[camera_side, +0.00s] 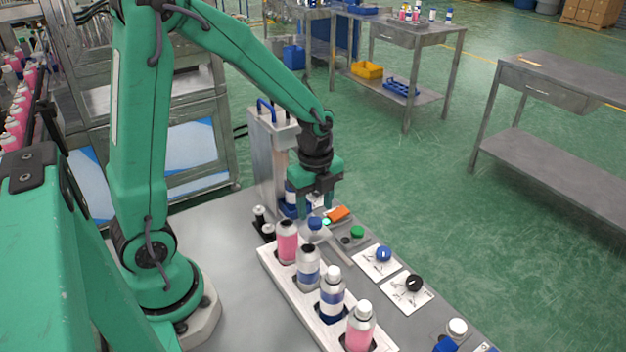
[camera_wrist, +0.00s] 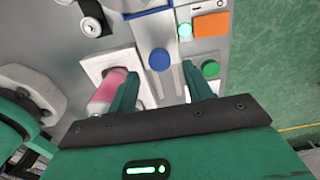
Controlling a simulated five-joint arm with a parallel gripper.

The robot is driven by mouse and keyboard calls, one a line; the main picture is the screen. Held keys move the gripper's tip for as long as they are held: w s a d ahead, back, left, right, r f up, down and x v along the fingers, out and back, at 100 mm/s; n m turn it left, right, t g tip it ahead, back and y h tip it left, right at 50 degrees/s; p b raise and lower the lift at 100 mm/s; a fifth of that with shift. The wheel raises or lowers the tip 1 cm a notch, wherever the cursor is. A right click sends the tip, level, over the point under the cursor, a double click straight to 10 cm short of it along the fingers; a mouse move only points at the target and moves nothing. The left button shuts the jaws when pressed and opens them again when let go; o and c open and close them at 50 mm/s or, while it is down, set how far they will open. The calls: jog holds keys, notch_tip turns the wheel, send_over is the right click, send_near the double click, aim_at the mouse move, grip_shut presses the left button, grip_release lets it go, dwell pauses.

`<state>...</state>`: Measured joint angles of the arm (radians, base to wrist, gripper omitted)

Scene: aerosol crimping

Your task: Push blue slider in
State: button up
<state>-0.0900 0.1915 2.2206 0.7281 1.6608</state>
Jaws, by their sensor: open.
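A round blue knob (camera_side: 315,223) sits on a light-coloured base at the front of the bench-top station, and I take it to be the blue slider's knob. In the wrist view the blue knob (camera_wrist: 158,60) lies just beyond and between my fingertips. A blue part (camera_side: 287,211) also shows at the foot of the press. My gripper (camera_side: 319,207) points down above the station near the knob, open and empty. In the wrist view its two green fingers (camera_wrist: 160,78) are spread apart. I cannot tell whether a finger touches the knob.
A white rack (camera_side: 285,283) with pink and blue-banded bottles stands close in front. The grey press (camera_side: 270,150) rises behind my gripper. An orange block (camera_side: 338,214), a green button (camera_side: 357,231) and blue and black valve knobs (camera_side: 383,254) lie to the right.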

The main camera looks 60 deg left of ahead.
jog(key=shift+r, duration=2.1)
jog(key=shift+n, duration=0.3)
